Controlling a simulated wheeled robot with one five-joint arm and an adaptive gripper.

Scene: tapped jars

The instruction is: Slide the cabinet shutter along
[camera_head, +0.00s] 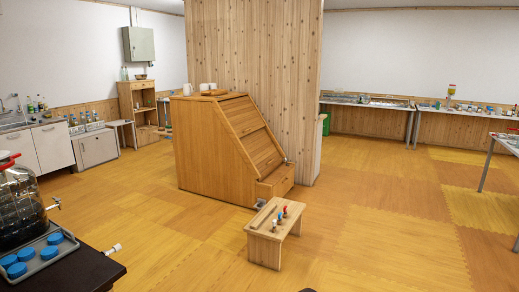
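A wooden cabinet (200,150) with a sloping front stands in the middle of the room, against a pine-clad partition. Its slatted shutter (257,150) covers the slope on the right side. A dark line crosses the slope between an upper and a lower part. I cannot tell whether the shutter is fully shut. A drawer-like box front (280,181) is at the foot of the slope. My gripper is not in view.
A low wooden bench (262,249) with small coloured items stands in front of the cabinet. A dark table (95,272) with a tray and a large tapped jar (22,205) is at the near left. Floor at right is clear.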

